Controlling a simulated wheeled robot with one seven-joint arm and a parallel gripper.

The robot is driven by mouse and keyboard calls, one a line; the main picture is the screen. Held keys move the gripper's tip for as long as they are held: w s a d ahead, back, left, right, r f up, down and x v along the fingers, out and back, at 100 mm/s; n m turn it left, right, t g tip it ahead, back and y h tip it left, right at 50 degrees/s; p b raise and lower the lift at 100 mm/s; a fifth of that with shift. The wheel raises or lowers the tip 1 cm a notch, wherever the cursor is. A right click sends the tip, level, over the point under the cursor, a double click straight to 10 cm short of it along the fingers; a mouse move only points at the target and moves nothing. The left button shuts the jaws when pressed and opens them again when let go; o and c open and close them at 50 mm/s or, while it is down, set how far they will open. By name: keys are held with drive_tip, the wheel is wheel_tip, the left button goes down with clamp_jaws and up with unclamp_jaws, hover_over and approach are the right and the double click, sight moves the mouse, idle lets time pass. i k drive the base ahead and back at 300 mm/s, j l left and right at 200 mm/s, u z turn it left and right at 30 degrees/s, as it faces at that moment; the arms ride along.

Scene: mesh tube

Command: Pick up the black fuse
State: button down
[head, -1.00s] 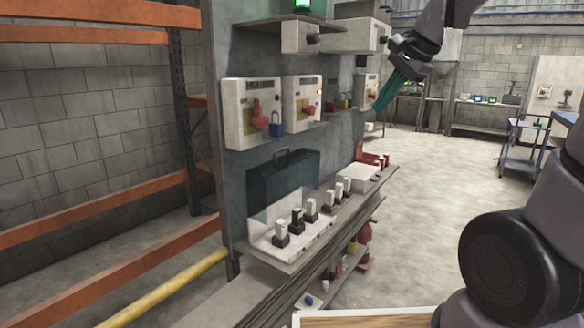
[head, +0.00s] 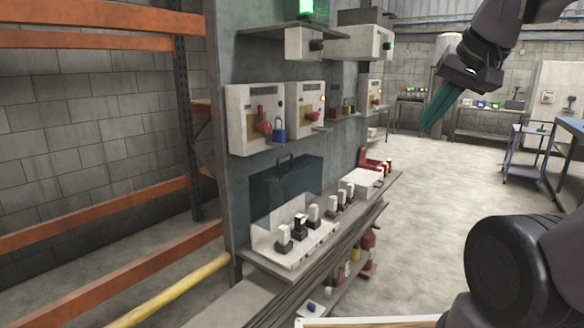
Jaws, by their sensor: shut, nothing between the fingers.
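A row of small fuse-like pieces stands on the white tray (head: 303,247) on the lower shelf of the grey panel. Most have white bodies and dark bases. One piece (head: 299,224), second from the near end, looks mostly black with a pale top; it stands upright, but I cannot tell surely that it is the black fuse. My gripper (head: 428,124), with teal fingers, is at the upper right, well above and right of the row. Its fingers are together, pointing down-left, with nothing between them.
Breaker boxes (head: 254,118) with red handles and a blue padlock (head: 279,131) stick out above the shelf. A white box (head: 360,182) and a red bin (head: 373,164) sit farther along it. Orange racking (head: 90,35) stands at left. The floor (head: 455,165) right of the panel is clear.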

sight(299, 219)
drive_tip(key=i+l+u, duration=0.15)
drive_tip(key=l+u, duration=0.25)
drive_tip(key=i+l+u, duration=0.1)
drive_tip(key=l+u, duration=0.3)
drive_tip(key=i+l, duration=0.1)
drive_tip(key=l, duration=0.25)
drive_tip(key=i+l, duration=0.15)
drive_tip(key=l, duration=0.25)
drive_tip(key=i+l, duration=0.1)
drive_tip(key=l, duration=0.25)
drive_tip(key=i+l, duration=0.1)
drive_tip(key=l, duration=0.25)
